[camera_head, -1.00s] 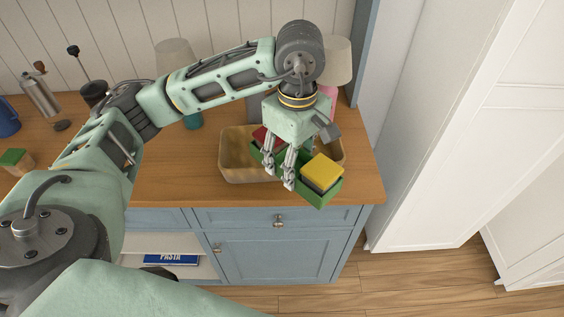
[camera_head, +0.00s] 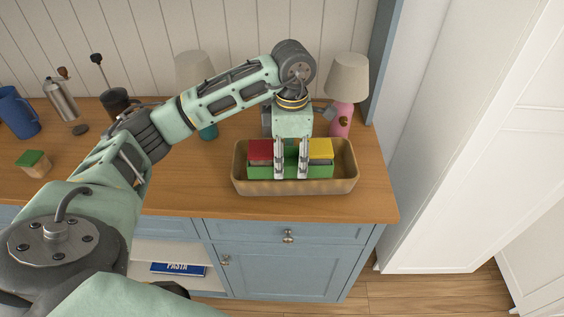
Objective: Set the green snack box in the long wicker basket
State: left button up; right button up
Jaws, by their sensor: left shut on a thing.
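My right gripper is not in view.
A pink lamp (camera_head: 341,119) stands behind the basket, beside a blue side panel. A mug (camera_head: 16,112), grinder (camera_head: 60,98) and small green-topped block (camera_head: 34,163) are at the left. The wooden counter (camera_head: 372,200) is clear around the basket's front.

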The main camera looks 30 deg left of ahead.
pick_arm(q)
jog(key=a, duration=0.1)
jog(key=w+a+f, duration=0.1)
jog(key=a+f, duration=0.1)
jog(key=shift+w+a+f+p, duration=0.1)
jog(key=shift+w+a+p, duration=0.15)
jog(key=shift+p, duration=0.1)
notch_tip(320, 180, down, 4)
jog(key=shift+a+f+p, duration=0.1)
jog(key=shift+p, duration=0.6)
jog(key=shift+f, duration=0.2)
jog(key=o, duration=1.2)
jog(key=shift+r, duration=0.15)
